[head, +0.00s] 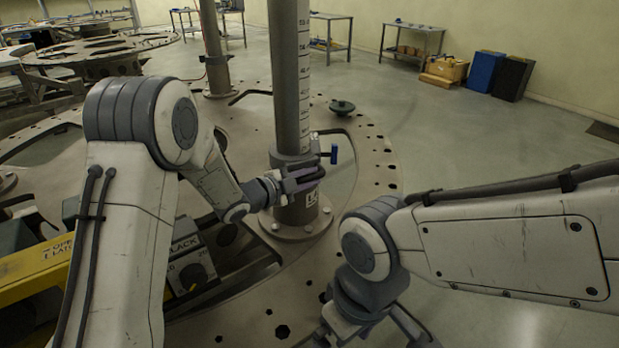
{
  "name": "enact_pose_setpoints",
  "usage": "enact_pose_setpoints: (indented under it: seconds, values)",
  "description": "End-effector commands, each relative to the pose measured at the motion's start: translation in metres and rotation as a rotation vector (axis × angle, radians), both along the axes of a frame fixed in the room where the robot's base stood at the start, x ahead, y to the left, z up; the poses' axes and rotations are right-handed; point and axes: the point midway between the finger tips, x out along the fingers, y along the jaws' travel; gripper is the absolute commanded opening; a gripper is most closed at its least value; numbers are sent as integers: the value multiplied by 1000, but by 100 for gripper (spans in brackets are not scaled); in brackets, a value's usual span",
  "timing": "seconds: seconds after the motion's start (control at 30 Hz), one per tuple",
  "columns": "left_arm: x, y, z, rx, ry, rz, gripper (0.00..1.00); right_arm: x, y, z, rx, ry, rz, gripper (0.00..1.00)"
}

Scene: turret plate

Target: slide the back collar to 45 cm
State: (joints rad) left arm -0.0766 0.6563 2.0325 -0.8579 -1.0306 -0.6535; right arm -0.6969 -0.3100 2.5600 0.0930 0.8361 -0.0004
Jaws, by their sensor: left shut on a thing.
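A grey upright post (288,75) with a white scale strip (304,70) on its right side stands on the round turret plate (375,130). The scale figures are too small to read surely. My right gripper (375,338) is at the bottom edge, apart from the post, with its fingertips cut off.
A second post (214,45) stands farther back on the plate. A yellow-framed control box (40,268) is at lower left.

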Motion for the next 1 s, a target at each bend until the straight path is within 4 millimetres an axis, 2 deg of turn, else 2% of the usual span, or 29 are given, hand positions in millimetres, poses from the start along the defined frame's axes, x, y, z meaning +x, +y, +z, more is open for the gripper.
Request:
enact_pose_setpoints:
  seconds: [0.53, 0.67, 0.83, 1.0]
  values:
    - [-2, 0, -3, 5, 6, -3, 0, 0, 0, 0, 0, 0, 0, 100]
    - [-2, 0, 2, 6, 5, -3, 0, 0, 0, 2, 0, 0, 0, 100]
    - [-1, -1, 28, 4, -2, -4, 0, 0, 0, 14, 0, 0, 0, 100]
    - [0, -1, 75, 3, -8, -6, 0, 0, 0, 34, 0, 0, 0, 100]
